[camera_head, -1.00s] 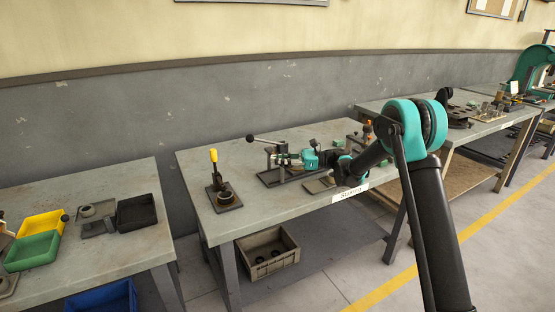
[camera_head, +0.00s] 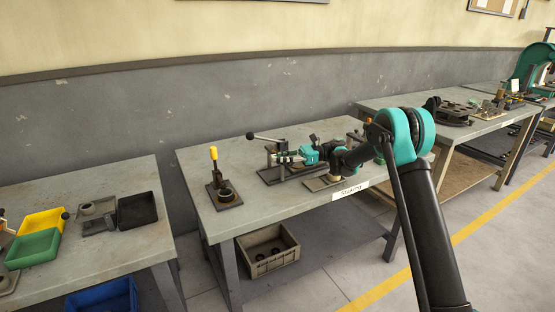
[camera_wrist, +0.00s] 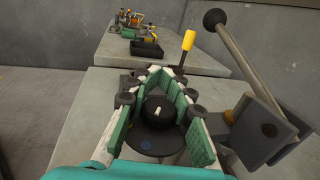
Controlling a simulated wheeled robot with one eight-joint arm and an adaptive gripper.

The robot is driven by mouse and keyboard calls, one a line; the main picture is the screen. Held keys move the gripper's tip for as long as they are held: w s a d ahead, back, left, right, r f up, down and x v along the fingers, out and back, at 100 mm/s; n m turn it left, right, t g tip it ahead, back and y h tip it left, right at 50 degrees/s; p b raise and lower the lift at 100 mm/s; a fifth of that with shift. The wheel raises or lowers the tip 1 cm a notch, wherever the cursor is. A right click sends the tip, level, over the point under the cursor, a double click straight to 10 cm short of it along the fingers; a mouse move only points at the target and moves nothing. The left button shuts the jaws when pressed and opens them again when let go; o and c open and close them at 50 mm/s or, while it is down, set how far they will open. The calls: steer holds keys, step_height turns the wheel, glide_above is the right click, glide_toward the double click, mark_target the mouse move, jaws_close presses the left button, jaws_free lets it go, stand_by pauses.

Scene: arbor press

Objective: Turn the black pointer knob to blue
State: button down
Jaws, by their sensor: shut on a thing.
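The black pointer knob (camera_wrist: 158,112) shows in the wrist view, with a short pale pointer mark on its top. It stands on a dark round plate (camera_wrist: 146,138) that bears a blue dot (camera_wrist: 147,144) on the side towards the camera. Other colour marks on the plate cannot be made out. The teal, pale-edged fingers of my gripper (camera_wrist: 158,82) lie on both sides of the knob and are shut on it. In the head view my gripper (camera_head: 288,158) is at the fixture on the middle bench, and the knob cannot be made out there.
A lever with a black ball (camera_wrist: 250,80) rises close to the right of my gripper. A yellow-handled tool (camera_head: 217,175) stands left on the bench (camera_head: 260,210). A grey crate (camera_head: 268,250) is on the shelf below. The bench's front left is clear.

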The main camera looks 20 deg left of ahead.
steer(key=c, duration=1.3)
jaws_free()
steer(key=shift+c, duration=0.2)
steer(key=v, duration=1.2)
